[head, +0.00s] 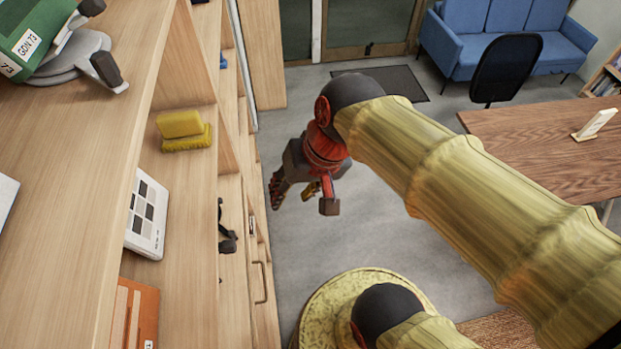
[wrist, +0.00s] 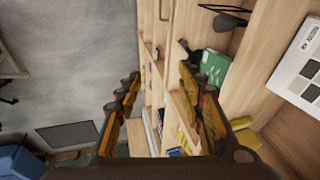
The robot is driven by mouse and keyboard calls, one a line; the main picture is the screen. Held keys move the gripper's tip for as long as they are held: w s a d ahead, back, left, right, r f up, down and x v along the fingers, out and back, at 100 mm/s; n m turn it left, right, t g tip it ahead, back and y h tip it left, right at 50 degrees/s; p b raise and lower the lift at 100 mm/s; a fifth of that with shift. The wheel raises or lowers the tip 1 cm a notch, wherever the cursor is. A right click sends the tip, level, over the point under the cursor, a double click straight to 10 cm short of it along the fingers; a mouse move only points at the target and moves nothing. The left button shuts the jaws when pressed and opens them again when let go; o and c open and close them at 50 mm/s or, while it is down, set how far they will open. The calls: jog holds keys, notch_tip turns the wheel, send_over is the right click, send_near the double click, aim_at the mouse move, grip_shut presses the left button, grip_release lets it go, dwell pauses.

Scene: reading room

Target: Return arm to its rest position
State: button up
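My arm (head: 470,170) reaches in from the right in the head view, with yellow, bamboo-like links and dark joints. My gripper (head: 303,198) hangs at its end, in front of the wooden shelf unit (head: 85,190) and over the grey floor.
A table (head: 540,135), a dark chair (head: 506,68) and a blue sofa (head: 490,40) stand right. Open floor lies between.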

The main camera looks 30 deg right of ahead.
jog(key=d+n, duration=0.1)
jog(key=d+r+n+t+h, duration=0.2)
jog(key=shift+s+d+r, duration=0.1)
jog(key=shift+s+d, duration=0.2)
notch_tip(320, 180, down, 23)
jog(key=b, duration=2.3)
